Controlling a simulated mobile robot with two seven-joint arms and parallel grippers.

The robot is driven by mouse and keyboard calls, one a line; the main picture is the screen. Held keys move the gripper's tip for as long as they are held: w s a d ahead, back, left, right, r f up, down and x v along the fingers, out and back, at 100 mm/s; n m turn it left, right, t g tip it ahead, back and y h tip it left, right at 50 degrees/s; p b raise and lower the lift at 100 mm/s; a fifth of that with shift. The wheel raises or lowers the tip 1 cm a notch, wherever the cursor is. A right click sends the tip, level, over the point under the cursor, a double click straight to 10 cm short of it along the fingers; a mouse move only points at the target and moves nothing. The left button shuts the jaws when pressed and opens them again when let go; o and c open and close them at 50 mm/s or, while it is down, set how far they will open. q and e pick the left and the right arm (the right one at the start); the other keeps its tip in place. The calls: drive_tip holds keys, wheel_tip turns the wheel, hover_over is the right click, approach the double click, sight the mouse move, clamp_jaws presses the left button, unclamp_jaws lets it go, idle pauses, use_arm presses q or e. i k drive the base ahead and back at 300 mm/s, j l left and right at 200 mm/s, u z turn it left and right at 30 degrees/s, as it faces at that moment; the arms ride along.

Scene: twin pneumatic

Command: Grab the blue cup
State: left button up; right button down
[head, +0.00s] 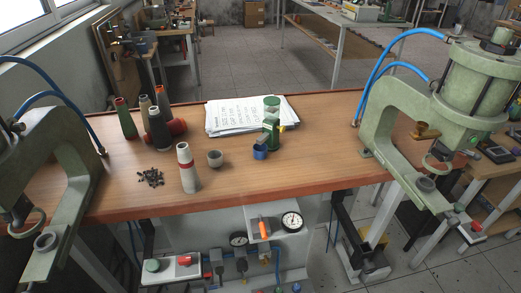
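The blue cup (260,152) is small and stands on the wooden workbench (320,158), right of the middle. It is just in front of a green device (271,130) with a clear top part, and the two look close together or touching. A grey-beige cup (215,158) stands to its left, apart from it. Neither of my grippers can be made out in the head view.
Green presses with blue hoses stand at the left (65,150) and right (385,125) ends. A red-banded cone (187,168), dark pellets (151,177) and several spools (158,130) are on the left. Papers (235,114) lie behind. The bench front right of the blue cup is clear.

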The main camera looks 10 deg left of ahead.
sight(259, 152)
drive_tip(key=j+u, duration=0.8)
drive_tip(key=j, duration=0.25)
drive_tip(key=i, duration=0.05)
